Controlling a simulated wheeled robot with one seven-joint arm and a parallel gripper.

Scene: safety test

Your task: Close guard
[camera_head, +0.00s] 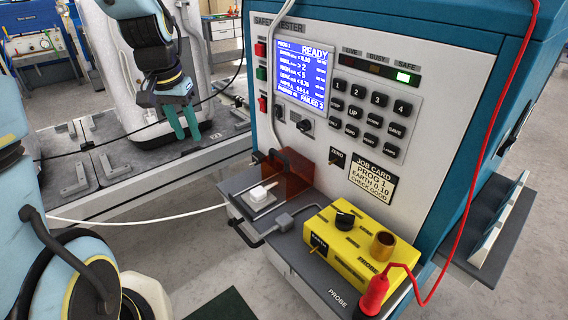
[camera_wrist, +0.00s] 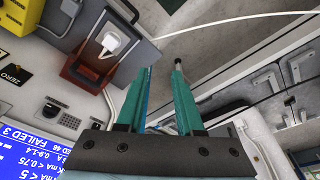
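The guard (camera_head: 298,181) is a translucent red-brown cover with a black handle, on the left of the tester's shelf. It stands raised behind a white plug (camera_head: 259,193), which sits uncovered on a grey plate. In the wrist view the guard (camera_wrist: 88,78) is left of my fingers, with the white plug (camera_wrist: 113,42) beside it. My gripper (camera_head: 184,124) has two teal fingers and hangs left of the tester, apart from the guard. The wrist view shows my gripper (camera_wrist: 164,68) open, with an empty gap between the fingers.
The tester's screen (camera_head: 300,68) reads READY, and the green SAFE lamp (camera_head: 404,77) is lit. A yellow box (camera_head: 352,250) with a red probe (camera_head: 374,292) occupies the shelf's right side. A white cable (camera_head: 150,220) runs left from the shelf.

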